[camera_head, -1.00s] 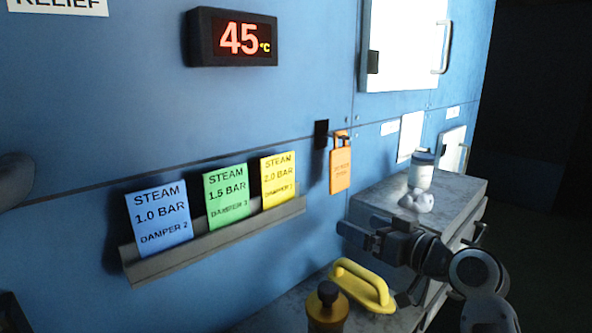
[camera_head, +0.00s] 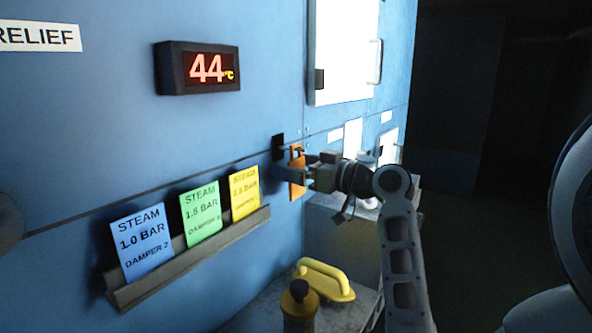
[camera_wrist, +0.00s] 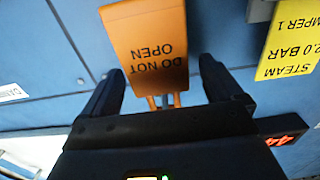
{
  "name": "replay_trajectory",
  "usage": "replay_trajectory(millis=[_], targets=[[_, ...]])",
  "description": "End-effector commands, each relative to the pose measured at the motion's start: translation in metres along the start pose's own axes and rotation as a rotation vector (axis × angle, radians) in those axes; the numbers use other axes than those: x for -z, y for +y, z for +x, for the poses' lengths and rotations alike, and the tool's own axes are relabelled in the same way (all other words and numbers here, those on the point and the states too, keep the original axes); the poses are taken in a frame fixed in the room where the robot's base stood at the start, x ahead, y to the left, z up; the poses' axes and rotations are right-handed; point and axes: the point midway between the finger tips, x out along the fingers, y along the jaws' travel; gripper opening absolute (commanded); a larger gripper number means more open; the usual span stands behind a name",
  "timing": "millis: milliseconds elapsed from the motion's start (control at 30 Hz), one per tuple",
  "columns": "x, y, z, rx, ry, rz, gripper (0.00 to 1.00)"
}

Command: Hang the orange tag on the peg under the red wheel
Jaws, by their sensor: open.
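The orange tag (camera_head: 297,190) hangs against the blue wall by a small black holder (camera_head: 278,147). It is partly hidden behind my gripper (camera_head: 289,172) in the head view. In the wrist view, the tag (camera_wrist: 147,35) reads "DO NOT OPEN" upside down. My gripper (camera_wrist: 158,78) is open there, one finger on each side of the tag's loop end, with gaps visible between the fingers and the tag. The red wheel and the peg under it are not in view.
A ledge (camera_head: 190,262) on the wall holds blue, green and yellow steam cards left of the tag. A yellow handled tool (camera_head: 327,280) and a dark-topped yellow cylinder (camera_head: 299,309) stand on the grey surface below. A temperature display (camera_head: 198,68) is higher up.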

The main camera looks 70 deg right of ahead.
Motion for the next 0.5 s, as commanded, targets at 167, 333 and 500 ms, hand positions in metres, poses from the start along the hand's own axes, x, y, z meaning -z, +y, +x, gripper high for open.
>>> replay_trajectory(millis=[167, 333, 500], targets=[[0.001, 0.0, 0.019, 0.0, 0.0, 0.002, 0.94], [-0.001, 0.0, 0.021, -0.001, 0.0, 0.0, 0.94], [-0.001, 0.0, 0.021, -0.001, 0.0, 0.001, 0.87]])
